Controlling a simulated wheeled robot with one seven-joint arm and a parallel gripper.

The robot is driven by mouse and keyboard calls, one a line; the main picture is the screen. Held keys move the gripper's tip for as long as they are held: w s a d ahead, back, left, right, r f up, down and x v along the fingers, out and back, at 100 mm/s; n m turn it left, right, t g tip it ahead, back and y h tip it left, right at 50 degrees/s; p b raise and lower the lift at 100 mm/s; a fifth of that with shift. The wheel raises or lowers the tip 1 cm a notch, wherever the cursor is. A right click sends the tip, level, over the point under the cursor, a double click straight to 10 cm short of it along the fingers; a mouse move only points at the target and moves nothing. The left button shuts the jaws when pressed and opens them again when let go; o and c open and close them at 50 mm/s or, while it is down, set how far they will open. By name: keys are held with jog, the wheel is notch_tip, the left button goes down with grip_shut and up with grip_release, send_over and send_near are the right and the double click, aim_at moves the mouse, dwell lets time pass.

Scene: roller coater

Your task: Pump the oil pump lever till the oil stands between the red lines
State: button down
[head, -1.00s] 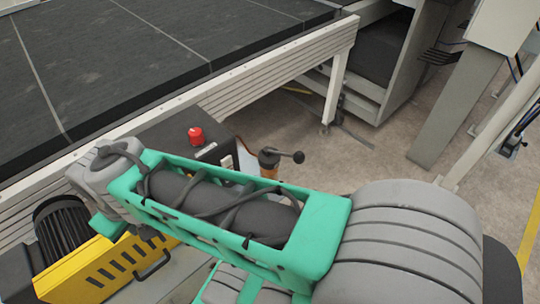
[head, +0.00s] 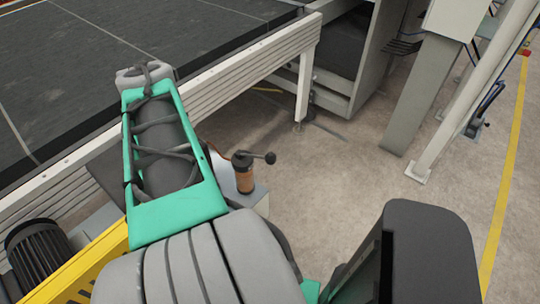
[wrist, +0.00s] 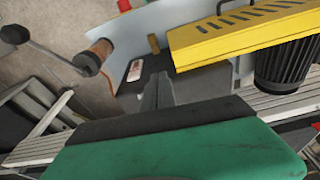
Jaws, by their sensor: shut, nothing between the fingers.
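The oil pump (head: 245,177) is a small upright cylinder with an orange-brown body and a dark cap. Its lever (head: 268,158) ends in a black ball and points right in the head view. In the wrist view the pump (wrist: 97,55) is at upper left, its lever (wrist: 52,52) reaching to the left edge. The oil level and red lines are too small to make out. My gripper (wrist: 158,80) shows as narrow grey fingers, shut and empty, to the right of the pump and apart from it. In the head view my arm hides it.
A yellow slotted cover (wrist: 245,38) and a black ribbed motor (wrist: 285,65) lie right of my gripper in the wrist view. The conveyor's white frame (head: 240,75) runs behind the pump. Floor (head: 330,190) right of the pump is clear. A grey post (head: 425,95) stands farther right.

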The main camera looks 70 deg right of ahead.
jog(key=s+d+r+m, duration=0.2)
jog(key=s+d+m, duration=0.1)
jog(key=s+d, duration=0.6)
jog(key=r+m+g, duration=0.1)
jog(key=m, duration=0.1)
send_over(272, 157)
jog(key=shift+s+a+r+p, duration=0.2)
jog(key=shift+a+p, duration=0.1)
jog(key=shift+p, duration=0.15)
jog(key=shift+f, duration=0.1)
jog(key=f+b, duration=0.1)
jog(key=f, duration=0.1)
jog(key=f+b, duration=0.4)
jog(key=f, duration=0.1)
jog(key=shift+w+d, duration=0.2)
jog(key=shift+d, duration=0.05)
